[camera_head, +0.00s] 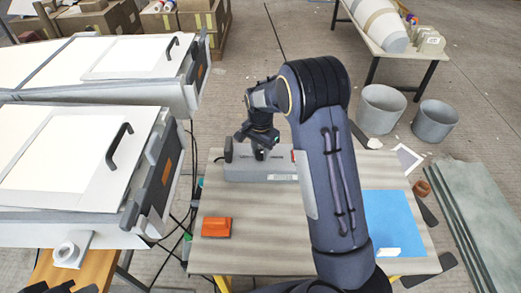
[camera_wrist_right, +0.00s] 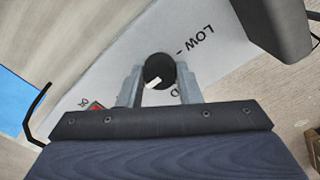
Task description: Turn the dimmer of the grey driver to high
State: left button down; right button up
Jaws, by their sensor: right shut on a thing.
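The grey driver (camera_head: 240,172) is a long low box near the far edge of the wooden-topped table. Its grey panel (camera_wrist_right: 105,75) fills much of the wrist view, with the word LOW (camera_wrist_right: 196,40) printed near the dimmer. The dimmer is a round black knob (camera_wrist_right: 158,66) with a white mark on its lower-left part in the wrist view. My right gripper (camera_head: 260,152) reaches down over the driver. In the wrist view its two grey fingers (camera_wrist_right: 160,80) are shut on the knob's sides. The other lettering is partly hidden by the fingers. My left gripper is not seen.
A red switch (camera_wrist_right: 97,106) is on the driver's panel. An orange box (camera_head: 216,227) and a blue sheet (camera_head: 394,215) lie on the table (camera_head: 265,245). White mould benches (camera_head: 60,165) stand left, with cables between. Grey buckets (camera_head: 382,107) stand on the floor beyond, right.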

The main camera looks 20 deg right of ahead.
aim_at(261, 152)
jog(key=o, duration=1)
jog(key=shift+c, duration=0.2)
notch_tip(261, 152, up, 7)
jog(key=shift+f, duration=0.1)
jog(key=shift+r, duration=0.5)
